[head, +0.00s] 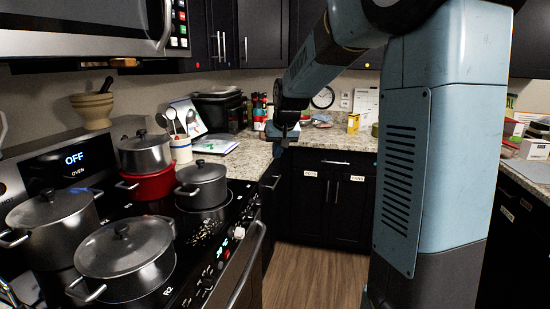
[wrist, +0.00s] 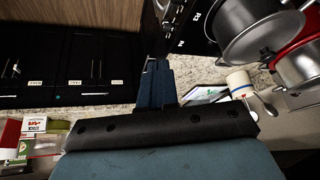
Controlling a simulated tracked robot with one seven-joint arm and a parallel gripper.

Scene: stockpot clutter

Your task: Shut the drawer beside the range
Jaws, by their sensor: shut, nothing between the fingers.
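The range (head: 215,245) stands at the left in the head view, its oven handle facing right. A dark drawer front with a metal handle (head: 272,182) sits beside the range's far end, below the granite counter. I cannot tell how far this drawer stands out, as it is seen nearly edge-on. My gripper (head: 282,138) hangs near the counter's front edge, above and a little beyond that drawer handle. In the wrist view my gripper (wrist: 157,66) is shut and empty, its blue fingers side by side over dark cabinetry and next to the counter edge.
Several pots, one a grey pot (head: 202,185), crowd the range top. A utensil crock (head: 181,151) and an open book (head: 215,145) stand on the counter (head: 240,160). Dark back cabinets (head: 328,200) face the clear wooden floor (head: 315,270).

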